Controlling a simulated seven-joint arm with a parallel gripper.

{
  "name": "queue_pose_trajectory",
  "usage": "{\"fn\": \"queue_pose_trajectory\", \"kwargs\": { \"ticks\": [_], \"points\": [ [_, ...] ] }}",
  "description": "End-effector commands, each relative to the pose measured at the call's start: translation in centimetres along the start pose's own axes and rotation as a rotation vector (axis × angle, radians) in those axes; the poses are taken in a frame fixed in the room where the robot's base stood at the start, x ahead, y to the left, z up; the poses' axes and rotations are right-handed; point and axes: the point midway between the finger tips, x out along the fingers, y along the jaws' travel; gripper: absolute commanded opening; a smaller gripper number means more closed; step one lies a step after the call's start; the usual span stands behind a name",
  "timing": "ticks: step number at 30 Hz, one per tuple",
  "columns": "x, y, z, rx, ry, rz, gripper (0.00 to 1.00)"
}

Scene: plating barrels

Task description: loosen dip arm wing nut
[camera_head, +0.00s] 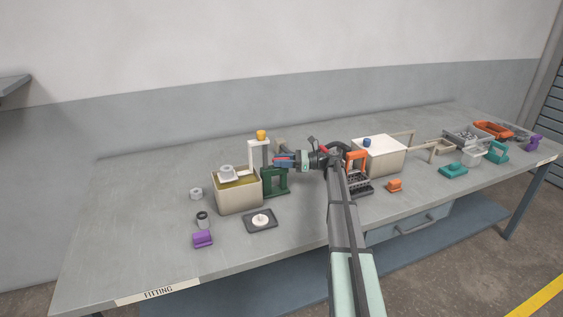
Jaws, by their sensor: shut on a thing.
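The dip arm is a white bracket (258,150) on a dark green stand (274,182), with a yellow-orange knob (262,134) on top. It reaches over a beige tank (239,196) of yellowish liquid, where a grey-white round part (227,172) sits. My gripper (277,160) comes in level from the right, at the upper part of the stand and below the knob's height. It is shut on a small part there, which appears to be the wing nut. The jaws hide this part, so its shape and angle cannot be made out.
A dark tray with a white disc (261,220), a purple block (203,239) and small grey rings (196,193) lie around the tank. The table's left end is clear.

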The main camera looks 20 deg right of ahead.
Motion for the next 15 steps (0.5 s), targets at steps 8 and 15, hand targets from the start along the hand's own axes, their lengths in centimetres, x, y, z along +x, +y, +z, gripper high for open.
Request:
{"fn": "queue_pose_trajectory", "kwargs": {
  "ticks": [8,15],
  "points": [
    [0.05,-0.17,0.08,-0.001,-0.001,0.085,0.05],
    [0.08,-0.06,0.10,-0.001,-0.001,0.103,0.05]
  ]
}}
